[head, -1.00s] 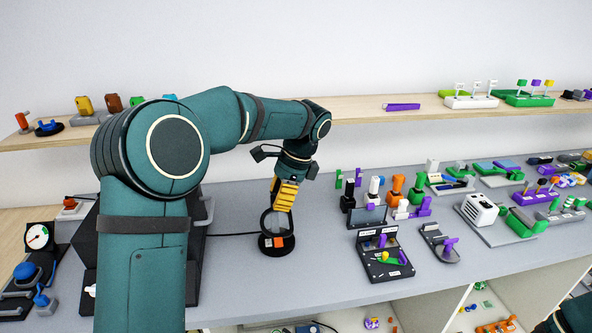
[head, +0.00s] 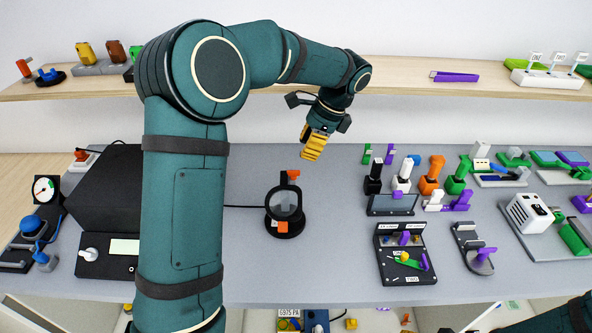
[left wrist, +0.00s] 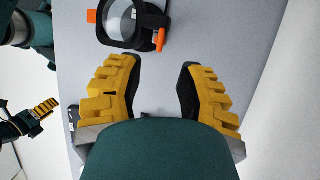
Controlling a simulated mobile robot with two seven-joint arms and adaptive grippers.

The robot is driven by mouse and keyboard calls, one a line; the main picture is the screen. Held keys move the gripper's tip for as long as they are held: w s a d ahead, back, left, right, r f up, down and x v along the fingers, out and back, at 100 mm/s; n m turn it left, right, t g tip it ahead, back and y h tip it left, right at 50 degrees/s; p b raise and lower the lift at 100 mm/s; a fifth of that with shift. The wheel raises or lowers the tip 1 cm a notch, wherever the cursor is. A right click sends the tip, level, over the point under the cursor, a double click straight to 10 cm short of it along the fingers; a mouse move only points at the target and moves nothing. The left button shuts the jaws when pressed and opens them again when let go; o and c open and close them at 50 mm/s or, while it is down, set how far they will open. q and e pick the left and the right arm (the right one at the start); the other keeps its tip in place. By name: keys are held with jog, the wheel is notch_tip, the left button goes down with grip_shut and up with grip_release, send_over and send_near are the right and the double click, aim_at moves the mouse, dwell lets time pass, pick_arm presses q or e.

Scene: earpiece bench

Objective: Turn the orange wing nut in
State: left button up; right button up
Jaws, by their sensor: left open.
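The orange wing nut (head: 293,174) stands at the back top of a round black holder (head: 285,234) with a clear, lens-like ring. An orange patch shows low on the holder's front. In the left wrist view the wing nut (left wrist: 160,39) sticks out from the ring's side, beyond my fingertips. My left gripper (head: 311,143) is open and empty, above and right of the wing nut, apart from it. In the left wrist view its yellow fingers (left wrist: 160,78) are spread wide. My right gripper (left wrist: 44,108) shows small at the left of that view; its opening is unclear.
A black device with a screen (head: 124,247) stands left of the holder, partly behind my left arm. A cable runs to the holder. Right of it are black panels (head: 406,280) and several coloured plugs. A shelf (head: 400,84) runs behind. Bench around the holder is clear.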

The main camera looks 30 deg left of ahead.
aim_at(294, 174)
pick_arm(q)
jog(key=b+x, duration=0.1)
jog(key=x, duration=0.7)
jog(key=shift+f, duration=0.25)
jog(key=shift+c, duration=0.3)
